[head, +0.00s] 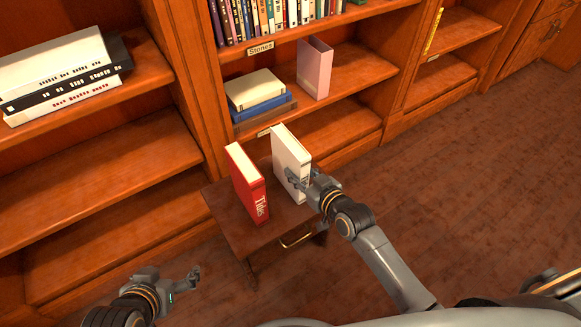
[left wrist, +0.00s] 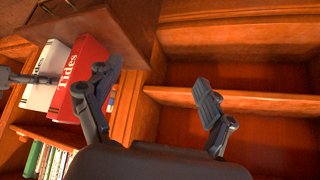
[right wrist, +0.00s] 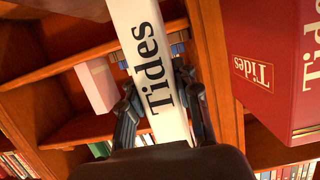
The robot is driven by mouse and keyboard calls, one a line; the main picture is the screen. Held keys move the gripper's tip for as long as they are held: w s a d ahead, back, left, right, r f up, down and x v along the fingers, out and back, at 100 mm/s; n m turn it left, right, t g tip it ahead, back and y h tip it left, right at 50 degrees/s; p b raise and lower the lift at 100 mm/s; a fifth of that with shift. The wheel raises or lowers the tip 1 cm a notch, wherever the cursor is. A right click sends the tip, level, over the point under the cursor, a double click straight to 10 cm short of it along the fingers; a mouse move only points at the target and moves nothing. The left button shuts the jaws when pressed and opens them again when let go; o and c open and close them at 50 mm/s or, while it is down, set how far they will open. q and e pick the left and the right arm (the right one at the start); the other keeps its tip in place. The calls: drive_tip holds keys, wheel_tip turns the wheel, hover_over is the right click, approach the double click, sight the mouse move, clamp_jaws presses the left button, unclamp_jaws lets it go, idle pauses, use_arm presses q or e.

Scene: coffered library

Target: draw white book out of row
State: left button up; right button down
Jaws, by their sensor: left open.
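The white book (head: 288,160) is upright on a small dark wooden table (head: 228,222), to the right of the red book (head: 247,184), with a gap between them. My right gripper (head: 298,178) is at the white book's spine. In the right wrist view its fingers (right wrist: 160,105) lie along both sides of the spine, lettered "Tides" (right wrist: 153,70), and appear shut on it. I cannot tell whether the book's foot touches the table. My left gripper (head: 185,287) is open and empty, low at the left, away from the books. Its fingers also show in the left wrist view (left wrist: 155,100).
Behind the table, a shelf holds stacked books (head: 258,95) and a pink upright book (head: 314,68); a row of books (head: 265,18) stands above. At left, a bookcase holds several lying books (head: 62,75). Open carpet (head: 450,170) lies to the right.

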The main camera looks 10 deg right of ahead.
use_arm(q)
drive_tip(key=shift+s, duration=0.1)
idle(0.3)
drive_tip(key=shift+s+f, duration=0.1)
drive_tip(key=shift+s, duration=0.05)
drive_tip(key=shift+s+a+f+g+y+p, duration=0.25)
drive_tip(key=shift+s+g, duration=0.2)
drive_tip(key=shift+s, duration=0.3)
drive_tip(key=shift+s+a+f+g+p, duration=0.1)
drive_tip(key=shift+s+a+f+g, duration=0.2)
drive_tip(key=shift+s+g, duration=0.35)
drive_tip(key=shift+s+a+f+g+y+p, duration=0.2)
drive_tip(key=shift+s+a+g, duration=0.1)
drive_tip(key=shift+s, duration=0.6)
drive_tip(key=shift+s, duration=0.2)
